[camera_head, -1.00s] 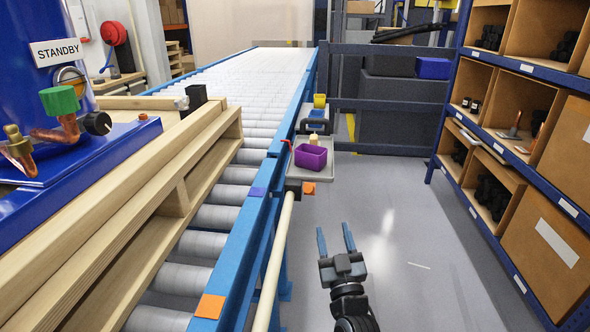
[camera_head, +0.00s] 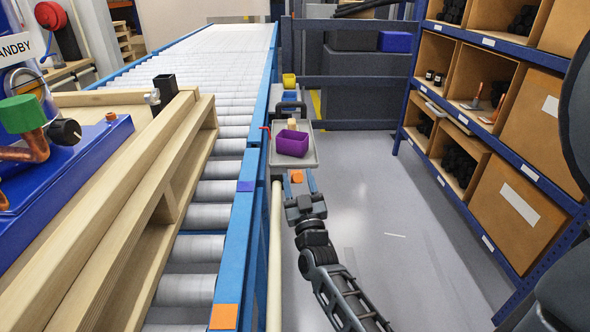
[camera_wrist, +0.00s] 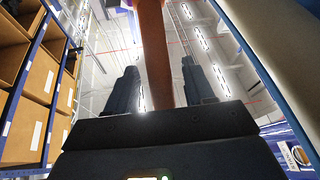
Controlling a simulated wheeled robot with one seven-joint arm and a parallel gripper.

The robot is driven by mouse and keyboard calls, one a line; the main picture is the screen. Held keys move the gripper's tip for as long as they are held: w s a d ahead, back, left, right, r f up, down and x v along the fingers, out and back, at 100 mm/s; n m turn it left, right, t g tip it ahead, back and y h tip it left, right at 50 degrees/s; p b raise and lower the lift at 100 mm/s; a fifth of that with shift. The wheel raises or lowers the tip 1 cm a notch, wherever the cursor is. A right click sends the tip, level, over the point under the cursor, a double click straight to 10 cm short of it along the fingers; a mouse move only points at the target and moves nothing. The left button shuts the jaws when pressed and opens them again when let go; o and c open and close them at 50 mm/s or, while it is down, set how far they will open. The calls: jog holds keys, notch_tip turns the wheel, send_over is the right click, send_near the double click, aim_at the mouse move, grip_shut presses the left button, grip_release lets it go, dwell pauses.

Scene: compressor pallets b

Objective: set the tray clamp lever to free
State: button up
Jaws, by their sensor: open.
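The grey tray (camera_head: 310,163) is fixed beside the conveyor's blue rail. An orange piece (camera_head: 297,177), which looks like the clamp lever's end, sits just below the tray's front edge. A small red lever-like part (camera_head: 265,129) stands at the tray's left side; I cannot tell for sure which is the clamp lever. My gripper (camera_head: 299,175) is open, its blue fingers either side of the orange piece. In the wrist view an orange-brown bar (camera_wrist: 155,55) runs between the open fingers (camera_wrist: 163,82), with visible gaps; contact is not clear.
The tray holds a purple bin (camera_head: 292,144) and a pale bottle-like item (camera_head: 292,124). A yellow cup (camera_head: 289,80) is behind it. The roller conveyor (camera_head: 205,225) is to the left, and a blue shelf rack (camera_head: 455,190) to the right. Open floor lies between.

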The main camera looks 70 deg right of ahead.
jog(key=shift+x, duration=1.6)
grip_shut()
